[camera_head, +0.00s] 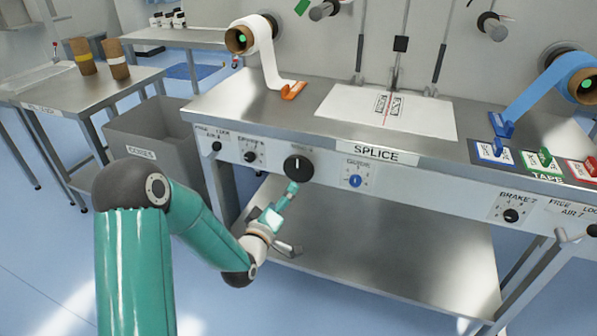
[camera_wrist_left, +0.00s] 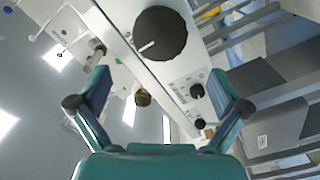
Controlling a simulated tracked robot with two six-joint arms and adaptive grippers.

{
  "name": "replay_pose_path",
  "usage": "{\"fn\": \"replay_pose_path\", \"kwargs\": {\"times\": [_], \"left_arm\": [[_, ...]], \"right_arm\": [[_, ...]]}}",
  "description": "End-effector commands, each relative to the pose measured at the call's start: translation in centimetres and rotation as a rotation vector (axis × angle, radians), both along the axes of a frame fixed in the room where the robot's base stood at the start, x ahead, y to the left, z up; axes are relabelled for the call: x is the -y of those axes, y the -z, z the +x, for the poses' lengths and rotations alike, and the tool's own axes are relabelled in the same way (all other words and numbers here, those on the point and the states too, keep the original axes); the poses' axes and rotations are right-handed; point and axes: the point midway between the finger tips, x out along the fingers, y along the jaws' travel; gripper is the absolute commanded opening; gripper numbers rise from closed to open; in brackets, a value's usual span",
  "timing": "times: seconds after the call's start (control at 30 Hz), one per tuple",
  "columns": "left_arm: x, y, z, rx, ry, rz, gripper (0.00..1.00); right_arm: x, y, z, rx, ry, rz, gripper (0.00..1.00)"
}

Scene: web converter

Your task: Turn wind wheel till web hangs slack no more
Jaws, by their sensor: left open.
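The wind wheel looks to be the large black knob (camera_head: 298,168) on the bench's front panel; its label is too blurred to read. It also shows in the left wrist view (camera_wrist_left: 160,34), with a white mark on its face. My left gripper (camera_head: 292,188) is just below and in front of it. In the wrist view the left gripper (camera_wrist_left: 160,85) has its fingers spread, with nothing between them and the knob ahead. A white web (camera_head: 268,60) drops in a curve from its roll to an orange piece (camera_head: 293,90) on the bench. My right gripper is out of view.
Other knobs sit on the panel: brake (camera_head: 250,157), blue guide (camera_head: 355,181) and brake 2 (camera_head: 511,215). A blue web (camera_head: 540,92) runs from the right roll to the bench. A lower shelf (camera_head: 400,250) lies under the panel. A grey cores bin (camera_head: 150,135) stands left.

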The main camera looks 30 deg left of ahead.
Motion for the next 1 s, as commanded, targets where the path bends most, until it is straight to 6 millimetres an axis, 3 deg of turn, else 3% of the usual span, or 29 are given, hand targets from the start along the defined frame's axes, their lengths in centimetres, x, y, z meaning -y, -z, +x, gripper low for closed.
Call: {"fn": "replay_pose_path", "kwargs": {"times": [0.3,0.5,0.7,1.0], "left_arm": [[-1.6,0.0,6.8,-0.001,0.001,0.000,1.00],[-2.3,0.0,9.8,-0.001,-0.001,0.000,1.00],[-2.6,0.1,11.1,-0.002,0.000,-0.001,1.00],[-2.7,0.1,11.3,-0.003,-0.001,-0.001,1.00]], "right_arm": [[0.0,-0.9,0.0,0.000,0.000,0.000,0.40],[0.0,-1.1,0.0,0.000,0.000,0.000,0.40],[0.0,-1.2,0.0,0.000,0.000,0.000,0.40],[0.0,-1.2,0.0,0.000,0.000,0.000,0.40]]}}
